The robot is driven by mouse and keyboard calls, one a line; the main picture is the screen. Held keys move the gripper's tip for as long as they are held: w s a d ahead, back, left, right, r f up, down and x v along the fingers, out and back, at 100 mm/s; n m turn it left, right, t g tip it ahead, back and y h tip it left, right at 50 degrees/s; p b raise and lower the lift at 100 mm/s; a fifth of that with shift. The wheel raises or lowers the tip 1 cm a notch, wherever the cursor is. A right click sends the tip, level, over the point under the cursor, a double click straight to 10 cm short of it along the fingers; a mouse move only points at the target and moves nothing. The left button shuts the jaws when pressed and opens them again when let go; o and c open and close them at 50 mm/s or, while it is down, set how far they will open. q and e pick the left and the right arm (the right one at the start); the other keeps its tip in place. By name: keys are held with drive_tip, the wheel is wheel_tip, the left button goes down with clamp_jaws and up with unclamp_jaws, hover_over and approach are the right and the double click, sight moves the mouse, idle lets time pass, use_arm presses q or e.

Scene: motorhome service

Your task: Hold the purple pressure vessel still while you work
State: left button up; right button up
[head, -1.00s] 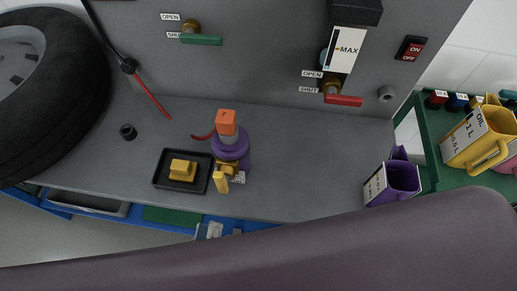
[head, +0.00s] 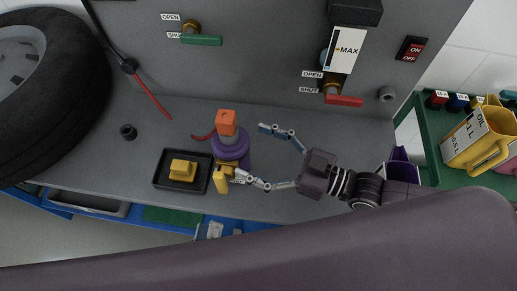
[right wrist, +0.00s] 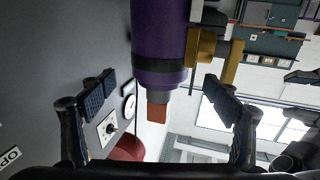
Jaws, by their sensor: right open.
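The purple pressure vessel (head: 230,146) stands on the grey bench, with an orange cap on top and a yellow lever fitting (head: 221,181) at its front. In the right wrist view the vessel (right wrist: 158,40) appears upside down with a dark band. My right gripper (head: 256,155) reaches in from the right, open, its fingers spread towards the vessel, one at the back and one near the yellow fitting. In the right wrist view the gripper (right wrist: 157,96) has a finger on each side of the vessel's line; I cannot tell whether either touches. My left gripper is not in view.
A black tray (head: 162,183) with a yellow block (head: 182,169) lies left of the vessel. A purple jug (head: 401,160) is partly hidden behind my right arm. A red-handled valve (head: 343,100) and green-handled valve (head: 201,40) are on the back panel. A tyre (head: 80,100) is at left.

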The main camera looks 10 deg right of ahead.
sight(214, 135)
drive_tip(key=x, duration=0.7)
